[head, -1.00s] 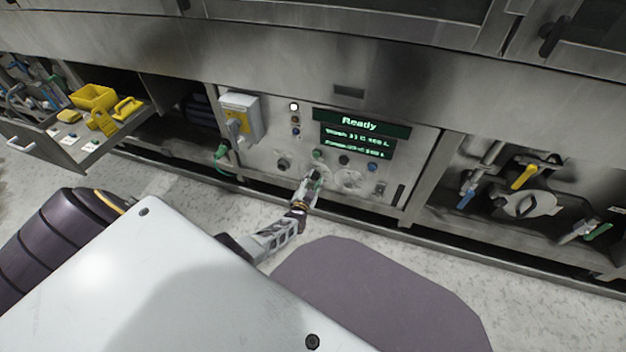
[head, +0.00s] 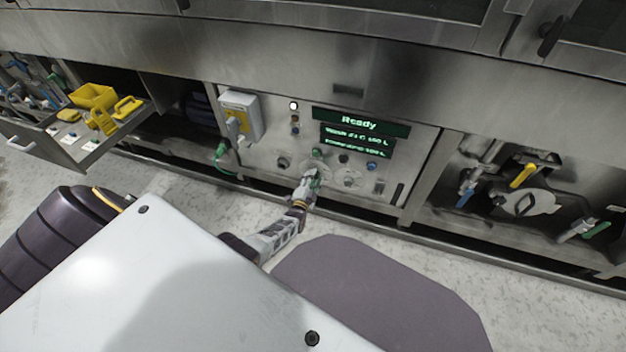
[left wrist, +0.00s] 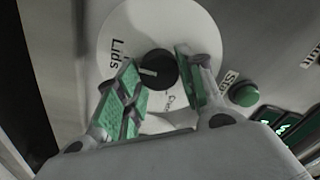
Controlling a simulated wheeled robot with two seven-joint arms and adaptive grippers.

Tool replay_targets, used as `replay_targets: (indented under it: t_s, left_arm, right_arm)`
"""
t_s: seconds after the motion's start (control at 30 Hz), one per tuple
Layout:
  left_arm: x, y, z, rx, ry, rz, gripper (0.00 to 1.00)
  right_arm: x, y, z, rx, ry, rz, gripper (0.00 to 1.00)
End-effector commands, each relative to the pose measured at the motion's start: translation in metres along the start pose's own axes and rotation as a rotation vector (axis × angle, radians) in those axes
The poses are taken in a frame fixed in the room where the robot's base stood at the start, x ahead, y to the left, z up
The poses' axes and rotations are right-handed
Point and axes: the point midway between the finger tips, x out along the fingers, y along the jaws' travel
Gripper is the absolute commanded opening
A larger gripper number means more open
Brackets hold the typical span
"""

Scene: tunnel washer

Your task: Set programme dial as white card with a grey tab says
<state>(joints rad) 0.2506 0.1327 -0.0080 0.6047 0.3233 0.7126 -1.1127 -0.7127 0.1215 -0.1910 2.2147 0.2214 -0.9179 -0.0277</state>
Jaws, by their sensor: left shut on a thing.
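The programme dial is a small black knob with a white pointer mark (left wrist: 159,70) on a round white plate (left wrist: 118,22). "Lids" is printed on the plate at the left of the knob; another word below it is partly hidden. My left gripper (left wrist: 163,78) has its green-padded fingers on either side of the knob and is shut on it. In the head view my left gripper (head: 312,180) is at the lower middle of the control panel (head: 262,150). Small white cards (head: 70,136) lie in the open drawer at the left; their tabs are too small to tell. My right gripper is out of view.
The display (head: 360,122) reads "Ready" above two smaller lines. A green button (left wrist: 244,95) is right of the dial plate. A grey switch box (head: 240,115) is at the panel's left. The open drawer (head: 85,155) holds yellow items (head: 95,96). Valves (head: 525,176) are at the right.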

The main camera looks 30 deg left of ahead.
Motion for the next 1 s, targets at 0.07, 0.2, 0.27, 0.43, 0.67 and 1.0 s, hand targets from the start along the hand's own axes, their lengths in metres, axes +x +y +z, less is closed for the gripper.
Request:
replay_targets:
  t_s: [0.07, 0.2, 0.27, 0.43, 0.67, 1.0]
  left_arm:
    - [0.0, 0.001, -0.001, 0.001, 0.001, 0.002, 0.14]
    - [0.0, 0.001, 0.0, 0.001, 0.001, 0.002, 0.55]
    - [0.0, 0.001, 0.0, 0.0, 0.001, 0.001, 0.6]
    - [0.0, 0.0, 0.0, 0.0, 0.0, 0.001, 0.6]
    - [-0.001, 0.0, 0.0, -0.001, 0.0, 0.001, 0.6]
    - [-0.013, 0.002, 0.0, -0.002, 0.0, 0.002, 0.6]
  right_arm:
    - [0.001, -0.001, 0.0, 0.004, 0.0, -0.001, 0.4]
    - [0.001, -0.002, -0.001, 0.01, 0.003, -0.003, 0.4]
    - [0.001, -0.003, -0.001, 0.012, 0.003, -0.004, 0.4]
    - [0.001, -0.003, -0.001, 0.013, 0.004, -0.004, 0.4]
    - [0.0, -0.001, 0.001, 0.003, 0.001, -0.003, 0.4]
    - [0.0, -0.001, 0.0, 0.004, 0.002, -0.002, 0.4]
